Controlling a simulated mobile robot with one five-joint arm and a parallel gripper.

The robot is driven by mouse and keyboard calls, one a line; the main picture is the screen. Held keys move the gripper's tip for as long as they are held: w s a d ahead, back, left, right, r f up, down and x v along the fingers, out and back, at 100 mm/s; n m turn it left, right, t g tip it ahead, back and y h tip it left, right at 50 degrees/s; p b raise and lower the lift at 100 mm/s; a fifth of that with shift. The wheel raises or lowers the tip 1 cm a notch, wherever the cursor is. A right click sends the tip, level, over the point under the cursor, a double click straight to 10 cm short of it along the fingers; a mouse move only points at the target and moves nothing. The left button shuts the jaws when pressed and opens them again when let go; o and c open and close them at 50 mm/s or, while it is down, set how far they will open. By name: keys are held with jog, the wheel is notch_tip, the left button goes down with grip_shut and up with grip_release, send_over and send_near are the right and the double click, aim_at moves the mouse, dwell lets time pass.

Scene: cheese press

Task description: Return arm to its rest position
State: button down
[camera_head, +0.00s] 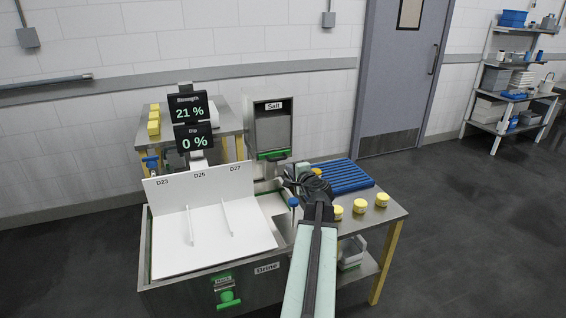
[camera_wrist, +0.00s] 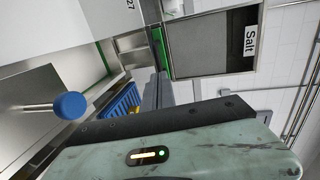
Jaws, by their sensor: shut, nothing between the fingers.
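My arm reaches forward from the bottom of the head view, and my gripper (camera_head: 290,172) is at its far end, near the right side of the brine tank (camera_head: 175,294). It is shut and empty. In the wrist view my gripper's dark fingers (camera_wrist: 160,92) point toward the salt dispenser (camera_wrist: 212,45). That dispenser, labelled Salt, also shows in the head view (camera_head: 272,128), just beyond the gripper. A blue ball knob (camera_wrist: 70,105) on a metal rod is left of my gripper in the wrist view.
A blue ribbed rack (camera_head: 345,175) and several yellow-and-white cheeses (camera_head: 360,206) lie on the right table, close to my arm. Displays (camera_head: 193,137) read 21 % and 0 %. The floor (camera_head: 480,215) at right is clear.

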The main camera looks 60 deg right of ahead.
jog(key=shift+v, duration=1.45)
